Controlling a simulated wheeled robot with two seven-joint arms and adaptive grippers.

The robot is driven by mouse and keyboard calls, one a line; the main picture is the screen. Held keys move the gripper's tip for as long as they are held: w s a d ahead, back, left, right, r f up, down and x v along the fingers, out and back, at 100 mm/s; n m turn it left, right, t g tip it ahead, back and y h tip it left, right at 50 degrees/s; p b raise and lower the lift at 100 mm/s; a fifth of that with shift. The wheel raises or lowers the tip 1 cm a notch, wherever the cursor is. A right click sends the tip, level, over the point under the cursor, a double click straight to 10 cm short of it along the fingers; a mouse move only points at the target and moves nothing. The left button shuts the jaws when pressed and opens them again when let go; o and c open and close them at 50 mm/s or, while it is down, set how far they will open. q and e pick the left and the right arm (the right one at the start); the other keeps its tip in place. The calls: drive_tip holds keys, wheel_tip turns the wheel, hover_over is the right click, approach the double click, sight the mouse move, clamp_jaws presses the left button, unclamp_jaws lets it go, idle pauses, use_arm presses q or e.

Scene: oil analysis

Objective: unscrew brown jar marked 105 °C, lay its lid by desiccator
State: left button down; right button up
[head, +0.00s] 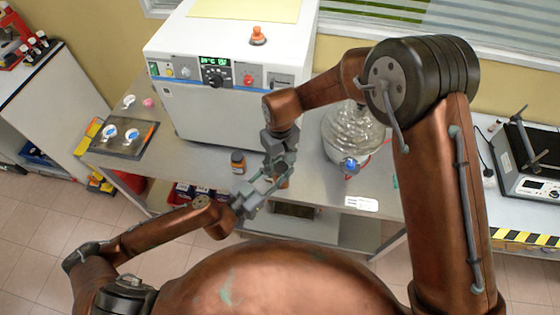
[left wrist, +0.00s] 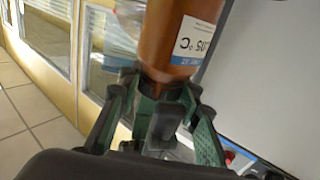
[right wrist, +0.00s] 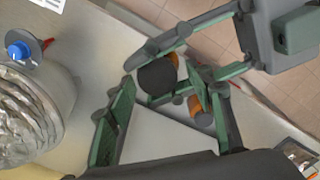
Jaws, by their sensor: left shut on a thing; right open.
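The brown jar (left wrist: 180,40) with a white and blue label reading 105 °C is held in my left gripper (left wrist: 160,105), which is shut on it. In the head view my left gripper (head: 262,190) holds it above the bench front, and the jar is mostly hidden. The black lid (right wrist: 157,76) shows in the right wrist view, at the jar's top. My right gripper (right wrist: 168,128) is open, its fingers spread to either side below the lid; I see no contact. The glass desiccator (head: 350,132) with a blue knob (head: 350,166) stands to the right on the bench.
Another brown jar (head: 238,162) with a dark cap stands on the bench by the white oven (head: 225,100). A white card (head: 362,204) lies at the bench front. A dark tray (head: 122,138) is at left. Bare bench (head: 325,185) shows near the desiccator.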

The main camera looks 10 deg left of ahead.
drive_tip(key=shift+c, duration=0.3)
drive_tip(key=shift+s+a, duration=0.1)
drive_tip(key=shift+a, duration=0.05)
drive_tip(key=c, duration=1.2)
drive_tip(key=shift+o, duration=0.2)
drive_tip(key=n, duration=0.3)
drive_tip(key=shift+n, duration=0.3)
drive_tip(key=o, duration=1)
drive_tip(key=shift+r, duration=0.1)
drive_tip(key=shift+o, duration=1.3)
